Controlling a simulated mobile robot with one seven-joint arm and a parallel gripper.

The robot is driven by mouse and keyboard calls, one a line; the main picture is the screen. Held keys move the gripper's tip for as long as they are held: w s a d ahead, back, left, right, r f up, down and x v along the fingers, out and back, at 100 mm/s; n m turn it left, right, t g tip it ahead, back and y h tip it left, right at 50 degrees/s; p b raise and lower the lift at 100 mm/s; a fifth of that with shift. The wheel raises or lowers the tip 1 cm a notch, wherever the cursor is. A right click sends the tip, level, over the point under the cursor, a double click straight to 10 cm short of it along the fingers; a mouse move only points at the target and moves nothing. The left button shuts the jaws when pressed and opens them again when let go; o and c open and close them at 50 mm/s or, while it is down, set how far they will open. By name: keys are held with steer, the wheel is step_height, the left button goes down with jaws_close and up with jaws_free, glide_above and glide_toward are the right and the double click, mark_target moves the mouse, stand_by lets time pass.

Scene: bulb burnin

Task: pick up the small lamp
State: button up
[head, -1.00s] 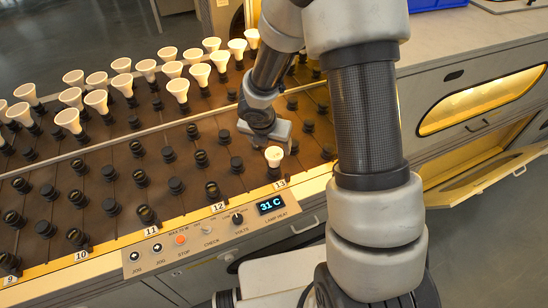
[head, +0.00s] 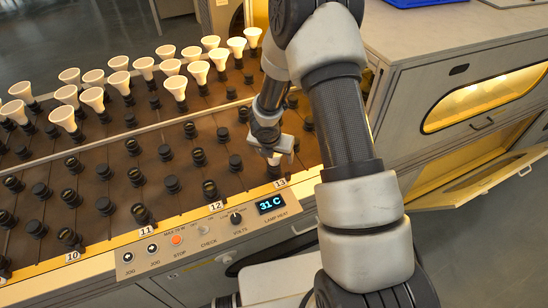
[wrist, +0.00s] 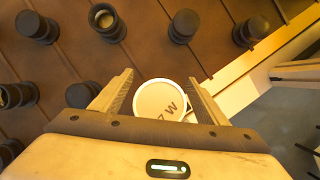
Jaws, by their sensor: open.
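There is a gap to the left finger; the lamp is very near or touching the right one, I cannot tell which. My gripper is open. In the head view my gripper (head: 277,152) is at the front right end of the socket board, above label 13, and largely covers the lamp. The lamp's lower part is hidden in the wrist view.
Several black sockets (head: 209,190) stand in rows on the brown board (head: 120,215) around my gripper. Taller white lamps (head: 177,86) stand behind a rail. A control panel (head: 205,234) reading 31 C runs along the front. At right stand a cabinet (head: 440,80) and its open drop-down door (head: 490,185).

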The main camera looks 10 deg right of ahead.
steer(key=c, duration=1.2)
